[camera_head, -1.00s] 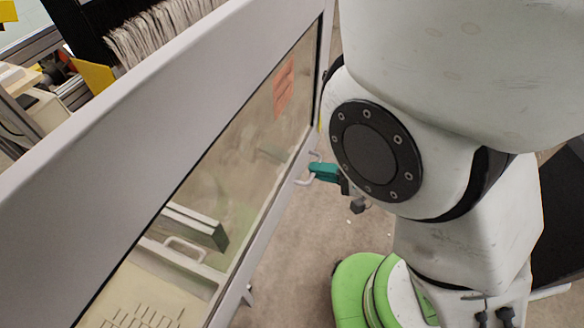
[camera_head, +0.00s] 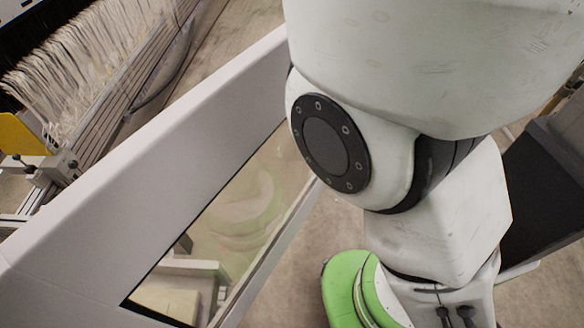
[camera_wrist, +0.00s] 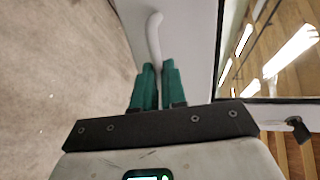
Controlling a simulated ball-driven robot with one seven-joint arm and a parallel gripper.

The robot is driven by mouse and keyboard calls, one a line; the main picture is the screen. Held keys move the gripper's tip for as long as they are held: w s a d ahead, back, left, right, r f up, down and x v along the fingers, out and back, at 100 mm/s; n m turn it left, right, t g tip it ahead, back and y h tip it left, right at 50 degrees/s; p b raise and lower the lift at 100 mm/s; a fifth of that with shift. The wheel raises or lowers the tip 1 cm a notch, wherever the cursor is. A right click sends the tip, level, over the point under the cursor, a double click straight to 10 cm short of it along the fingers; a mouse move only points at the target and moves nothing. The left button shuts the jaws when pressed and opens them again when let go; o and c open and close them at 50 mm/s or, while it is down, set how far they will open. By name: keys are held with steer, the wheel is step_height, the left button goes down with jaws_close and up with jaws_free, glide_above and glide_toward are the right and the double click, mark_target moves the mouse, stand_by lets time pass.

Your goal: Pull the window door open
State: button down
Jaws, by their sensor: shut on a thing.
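The window door (camera_head: 130,188) is a pale grey frame around a glass pane (camera_head: 235,215), running diagonally across the left of the head view. In the wrist view the door frame (camera_wrist: 190,35) shows with its dark-edged glass on the right. A white curved handle (camera_wrist: 153,38) stands on the frame. My gripper (camera_wrist: 158,72), with two teal fingers, is shut on the lower part of this handle. In the head view my arm hides the gripper and the handle.
Behind the door, a machine with rows of pale threads (camera_head: 85,65) and a metal rail stands at the upper left. A dark panel (camera_head: 545,195) is at the right. Bare floor (camera_head: 290,270) shows between the door and my green-and-white base.

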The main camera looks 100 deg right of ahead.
stand_by(0.3)
steer(key=c, duration=1.2)
jaws_free()
steer(key=shift+r, duration=0.1)
